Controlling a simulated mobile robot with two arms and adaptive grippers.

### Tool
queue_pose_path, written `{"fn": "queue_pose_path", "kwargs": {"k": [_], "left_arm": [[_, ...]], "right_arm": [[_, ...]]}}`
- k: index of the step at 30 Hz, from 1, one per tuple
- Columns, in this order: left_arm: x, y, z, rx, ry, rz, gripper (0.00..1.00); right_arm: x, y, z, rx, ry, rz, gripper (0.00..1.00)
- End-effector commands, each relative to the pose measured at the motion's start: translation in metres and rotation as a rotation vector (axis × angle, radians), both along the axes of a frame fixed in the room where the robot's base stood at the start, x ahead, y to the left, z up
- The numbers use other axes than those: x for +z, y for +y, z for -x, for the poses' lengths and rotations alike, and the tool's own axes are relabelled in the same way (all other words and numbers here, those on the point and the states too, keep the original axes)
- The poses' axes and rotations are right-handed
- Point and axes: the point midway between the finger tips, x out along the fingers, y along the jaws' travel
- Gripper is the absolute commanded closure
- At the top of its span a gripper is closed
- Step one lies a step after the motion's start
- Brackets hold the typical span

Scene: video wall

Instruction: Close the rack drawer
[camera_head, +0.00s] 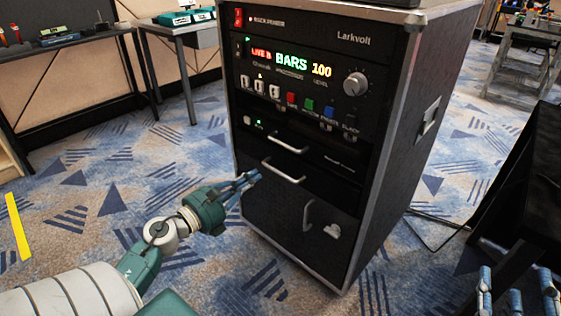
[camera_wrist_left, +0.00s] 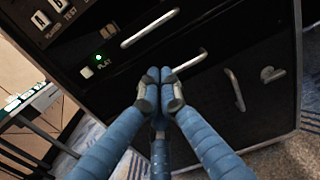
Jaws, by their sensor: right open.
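The black equipment rack (camera_head: 395,130) has a drawer front (camera_head: 317,182) with a horizontal silver handle (camera_head: 283,171) below its control panels. I cannot tell how far this drawer stands out. My left gripper (camera_head: 252,178) is just left of that handle, at the rack's front left edge. In the left wrist view its blue fingertips (camera_wrist_left: 165,88) are together and hold nothing visible. The same handle (camera_wrist_left: 186,64) shows just beyond the fingertips; contact is unclear. My right gripper (camera_head: 516,292) is at the bottom right, open and empty, away from the rack.
Another horizontal handle (camera_head: 289,144) sits above, and a vertical handle (camera_head: 307,215) with a latch (camera_head: 333,231) below. A dark stand (camera_head: 525,180) is at the right. A table (camera_head: 180,28) stands behind at the left. Patterned carpet (camera_head: 190,150) is clear left of the rack.

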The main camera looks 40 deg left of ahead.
Motion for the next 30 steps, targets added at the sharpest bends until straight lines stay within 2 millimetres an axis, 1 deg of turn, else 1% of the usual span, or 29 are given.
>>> {"fn": "queue_pose_path", "kwargs": {"k": [1, 3, 9, 12, 15, 18, 21, 30], "left_arm": [[0.001, -0.001, -0.012, -0.003, -0.002, -0.002, 1.0], [0.002, -0.002, -0.028, -0.003, -0.002, -0.004, 1.0], [0.002, -0.005, -0.07, -0.001, -0.003, -0.002, 1.0], [0.001, -0.007, -0.087, 0.0, -0.001, -0.001, 1.0], [0.001, -0.008, -0.1, 0.0, -0.002, 0.0, 1.0], [0.0, -0.008, -0.108, 0.001, -0.001, 0.0, 1.0], [0.0, -0.009, -0.112, 0.001, 0.0, 0.0, 1.0], [0.0, -0.009, -0.113, 0.0, 0.0, 0.0, 1.0]], "right_arm": [[0.0, 0.0, 0.0, 0.0, 0.002, 0.0, 0.41], [-0.001, 0.0, 0.0, 0.0, 0.004, 0.001, 0.41], [-0.003, 0.0, 0.0, -0.001, 0.015, 0.003, 0.41], [-0.004, 0.0, 0.0, -0.001, 0.014, 0.003, 0.41], [-0.002, 0.0, 0.0, -0.001, 0.006, 0.001, 0.41], [0.0, 0.0, 0.0, -0.001, -0.001, 0.0, 0.41], [0.001, 0.0, 0.0, -0.001, -0.004, -0.001, 0.41], [0.001, 0.0, 0.0, 0.0, -0.005, -0.002, 0.41]]}}
